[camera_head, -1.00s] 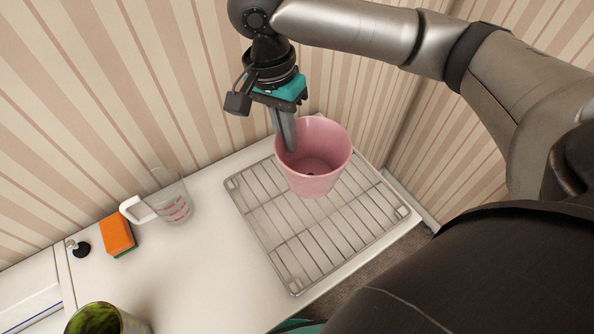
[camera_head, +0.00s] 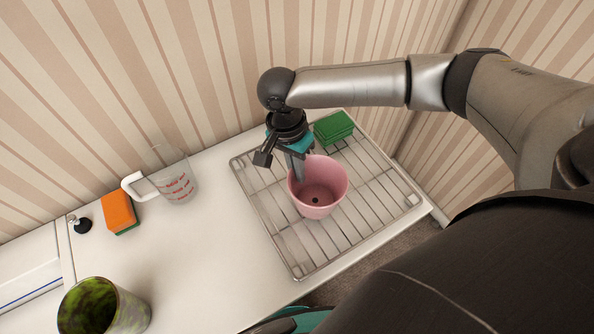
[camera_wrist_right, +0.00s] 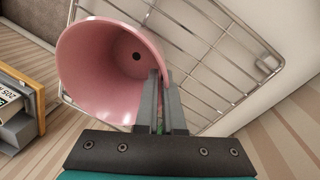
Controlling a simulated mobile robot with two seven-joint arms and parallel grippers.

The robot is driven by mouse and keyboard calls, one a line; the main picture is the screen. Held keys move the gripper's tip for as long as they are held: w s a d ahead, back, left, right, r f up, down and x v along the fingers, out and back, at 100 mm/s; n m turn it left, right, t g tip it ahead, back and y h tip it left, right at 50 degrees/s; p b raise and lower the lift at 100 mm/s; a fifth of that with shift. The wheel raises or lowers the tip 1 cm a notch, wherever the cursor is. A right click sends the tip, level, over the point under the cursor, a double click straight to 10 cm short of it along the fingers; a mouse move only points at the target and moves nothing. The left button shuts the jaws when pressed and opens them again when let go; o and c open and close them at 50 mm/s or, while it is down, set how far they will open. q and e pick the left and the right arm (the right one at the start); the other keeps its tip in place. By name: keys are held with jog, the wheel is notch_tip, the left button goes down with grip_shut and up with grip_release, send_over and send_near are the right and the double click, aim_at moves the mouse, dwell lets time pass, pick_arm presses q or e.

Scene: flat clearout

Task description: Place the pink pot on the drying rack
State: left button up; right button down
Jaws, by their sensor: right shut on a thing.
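The pink pot (camera_head: 322,196) is upright over the middle of the wire drying rack (camera_head: 262,208). I cannot tell for sure whether its base touches the wires. My right gripper (camera_head: 297,172) is shut on the pot's left rim wall, with the arm coming in from the right. In the right wrist view the pot (camera_wrist_right: 98,62) opens toward the camera, showing a drain hole, and the gripper (camera_wrist_right: 160,92) pinches its rim. The rack (camera_wrist_right: 205,50) lies behind it. My left gripper is not in view.
A green block (camera_head: 334,128) lies at the rack's far end. A measuring jug (camera_head: 176,184), an orange sponge (camera_head: 118,212), a dark stopper (camera_head: 82,225) and a mottled green pot (camera_head: 130,310) stand on the white counter (camera_head: 215,250). A striped wall rises behind.

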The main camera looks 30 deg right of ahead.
jog(key=shift+f, duration=0.2)
jog(key=c, duration=1.5)
grip_release()
jog(key=shift+f, duration=0.1)
jog(key=o, duration=0.5)
jog(key=shift+c, duration=0.2)
notch_tip(320, 180, up, 12)
jog(key=w+p, duration=0.1)
jog(key=p, duration=0.1)
jog(key=shift+w+a, duration=0.3)
jog(key=shift+a, duration=0.15)
